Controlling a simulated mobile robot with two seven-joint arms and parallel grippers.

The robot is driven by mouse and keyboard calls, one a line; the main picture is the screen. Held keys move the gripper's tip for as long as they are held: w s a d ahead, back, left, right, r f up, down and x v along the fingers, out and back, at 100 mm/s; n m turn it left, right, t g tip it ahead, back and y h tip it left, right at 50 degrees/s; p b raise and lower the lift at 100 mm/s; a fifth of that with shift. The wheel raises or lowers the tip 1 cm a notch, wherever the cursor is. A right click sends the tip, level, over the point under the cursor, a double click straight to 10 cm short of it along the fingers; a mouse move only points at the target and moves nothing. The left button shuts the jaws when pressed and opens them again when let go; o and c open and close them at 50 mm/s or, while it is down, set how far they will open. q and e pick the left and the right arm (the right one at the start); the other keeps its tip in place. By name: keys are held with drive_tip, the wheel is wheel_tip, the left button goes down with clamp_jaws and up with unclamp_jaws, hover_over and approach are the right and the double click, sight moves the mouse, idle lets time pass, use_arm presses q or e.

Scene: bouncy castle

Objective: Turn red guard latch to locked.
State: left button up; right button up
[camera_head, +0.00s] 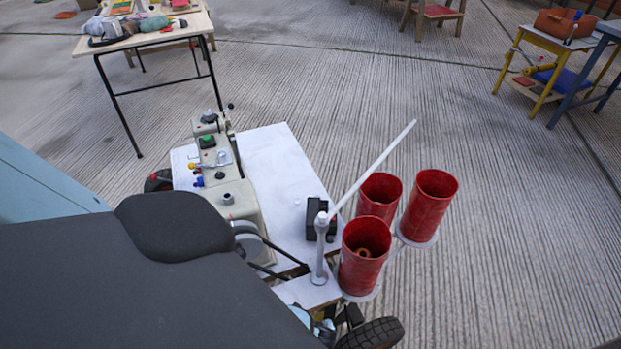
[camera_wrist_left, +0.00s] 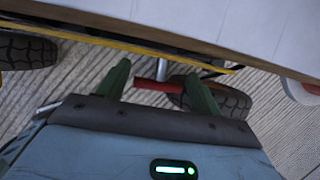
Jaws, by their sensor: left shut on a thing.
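The red guard latch (camera_wrist_left: 158,85) shows in the left wrist view as a short red bar on a grey metal stem, below the edge of a board. My left gripper (camera_wrist_left: 158,71) has its two green fingers on either side of the bar and is shut on it. The bar lies roughly crosswise between the fingers. Its lock marking, if any, does not show. In the head view the latch and the left gripper are hidden. My right gripper is in neither view.
A wheeled cart with a white top (camera_head: 275,150) carries a grey machine (camera_head: 233,195), a white rod (camera_head: 375,165) and several red cups (camera_head: 428,205). A black tyre (camera_wrist_left: 235,100) sits close behind the latch. A craft table (camera_head: 145,38) stands at upper left.

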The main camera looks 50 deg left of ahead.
use_arm(q)
drive_tip(key=shift+s+t+h, duration=0.15)
drive_tip(key=shift+t+h, duration=0.15)
drive_tip(key=shift+t, duration=0.2)
drive_tip(key=o, duration=1)
